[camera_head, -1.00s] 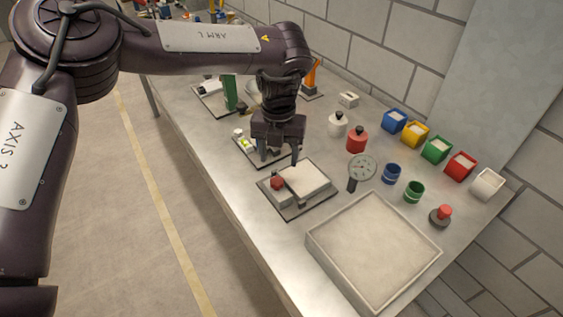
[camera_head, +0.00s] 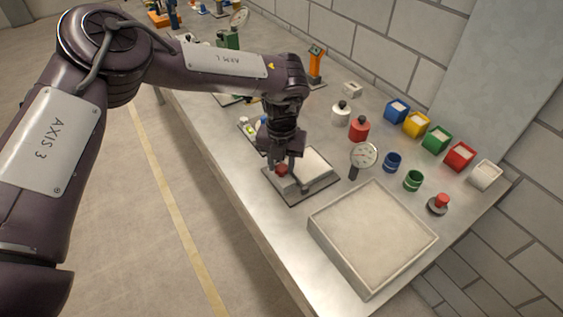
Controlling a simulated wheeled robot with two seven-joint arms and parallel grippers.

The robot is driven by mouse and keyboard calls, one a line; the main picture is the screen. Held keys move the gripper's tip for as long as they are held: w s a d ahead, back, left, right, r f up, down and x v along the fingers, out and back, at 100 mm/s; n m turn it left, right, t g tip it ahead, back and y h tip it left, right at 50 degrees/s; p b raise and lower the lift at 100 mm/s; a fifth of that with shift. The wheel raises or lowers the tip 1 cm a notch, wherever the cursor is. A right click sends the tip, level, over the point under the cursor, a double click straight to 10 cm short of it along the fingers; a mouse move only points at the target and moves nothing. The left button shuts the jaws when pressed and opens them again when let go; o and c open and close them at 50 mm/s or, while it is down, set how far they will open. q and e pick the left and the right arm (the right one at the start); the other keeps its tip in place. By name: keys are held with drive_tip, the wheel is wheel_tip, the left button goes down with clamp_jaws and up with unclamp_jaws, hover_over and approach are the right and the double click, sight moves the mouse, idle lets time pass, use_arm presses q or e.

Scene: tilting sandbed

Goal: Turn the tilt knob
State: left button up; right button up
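The tilt knob (camera_head: 281,170) is a small red knob at the left end of a small sandbed device. The device has a pale sand bed (camera_head: 316,166) on a dark base plate (camera_head: 318,193) near the bench's front edge. My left gripper (camera_head: 284,164) points down over the knob, with its fingers apart on either side of it. A gap to the knob is hard to make out, and the far finger is partly hidden. My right gripper is not in view.
A large shallow sand tray (camera_head: 326,243) stands to the right of the device. A round gauge (camera_head: 364,155) stands close behind it. Red (camera_head: 359,129) and white (camera_head: 341,113) jars and coloured bins (camera_head: 437,138) stand farther back. Another small device (camera_head: 246,126) is to the left.

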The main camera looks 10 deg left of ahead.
use_arm(q)
drive_tip(key=shift+c, duration=1.8)
drive_tip(key=shift+m, duration=0.6)
drive_tip(key=m, duration=1)
drive_tip(key=shift+w+r+m+p, duration=0.1)
drive_tip(key=shift+m+p, duration=0.2)
drive_tip(key=shift+p, duration=0.05)
drive_tip(key=m, duration=1.1)
drive_tip(key=shift+m, duration=0.3)
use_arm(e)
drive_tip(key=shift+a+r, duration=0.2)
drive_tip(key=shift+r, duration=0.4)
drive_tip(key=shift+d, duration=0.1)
